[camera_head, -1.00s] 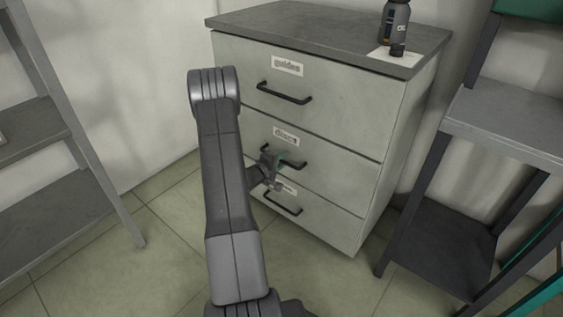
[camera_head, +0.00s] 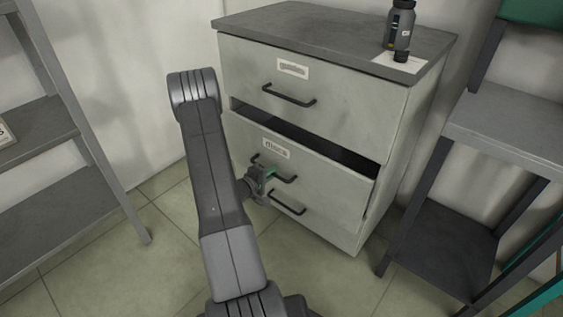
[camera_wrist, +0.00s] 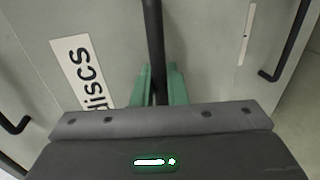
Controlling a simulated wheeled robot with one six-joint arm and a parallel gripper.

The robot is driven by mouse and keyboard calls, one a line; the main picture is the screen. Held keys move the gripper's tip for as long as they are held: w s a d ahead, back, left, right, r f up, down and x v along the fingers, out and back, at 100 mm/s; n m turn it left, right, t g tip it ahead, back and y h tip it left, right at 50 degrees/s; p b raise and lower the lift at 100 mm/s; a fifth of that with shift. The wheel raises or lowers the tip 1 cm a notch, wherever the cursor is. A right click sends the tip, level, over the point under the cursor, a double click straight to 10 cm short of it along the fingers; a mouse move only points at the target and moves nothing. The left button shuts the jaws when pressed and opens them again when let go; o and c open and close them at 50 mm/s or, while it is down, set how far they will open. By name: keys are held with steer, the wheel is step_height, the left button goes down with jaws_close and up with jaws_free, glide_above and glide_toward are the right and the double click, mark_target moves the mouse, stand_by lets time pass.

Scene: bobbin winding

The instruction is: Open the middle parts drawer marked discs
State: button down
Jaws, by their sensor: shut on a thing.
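The middle drawer (camera_head: 320,176) bears the label discs (camera_head: 276,148) and stands partly out of the cabinet, with a dark gap above its front. Its black bar handle (camera_head: 287,179) runs across the front. My gripper (camera_head: 268,180) is shut on this handle, its green fingers on either side of the bar. In the wrist view the handle (camera_wrist: 154,45) runs down between the green fingertips (camera_wrist: 157,85), and the discs label (camera_wrist: 82,72) lies to the left. The inside of the drawer is mostly hidden.
The top drawer (camera_head: 330,100) and the bottom drawer are shut; the bottom handle (camera_head: 287,203) is just below my gripper. A dark bottle (camera_head: 399,30) stands on the cabinet top (camera_head: 300,24). Shelving stands left (camera_head: 70,210) and right (camera_head: 510,130). The floor before the cabinet is clear.

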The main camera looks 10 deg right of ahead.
steer(key=f+p+v, duration=0.3)
steer(key=v, duration=1.5)
steer(key=shift+s+a+f, duration=0.2)
steer(key=shift+a+f, duration=0.1)
steer(key=shift+f, duration=0.15)
steer(key=c, duration=1.6)
jaws_free()
steer(key=shift+o, duration=0.2)
steer(key=p+v, duration=0.3)
steer(key=v, duration=1)
steer(key=shift+s+a, duration=0.25)
steer(key=shift+a, duration=0.1)
steer(key=b+x, duration=0.2)
steer(key=x, duration=1.2)
steer(key=shift+b, duration=0.35)
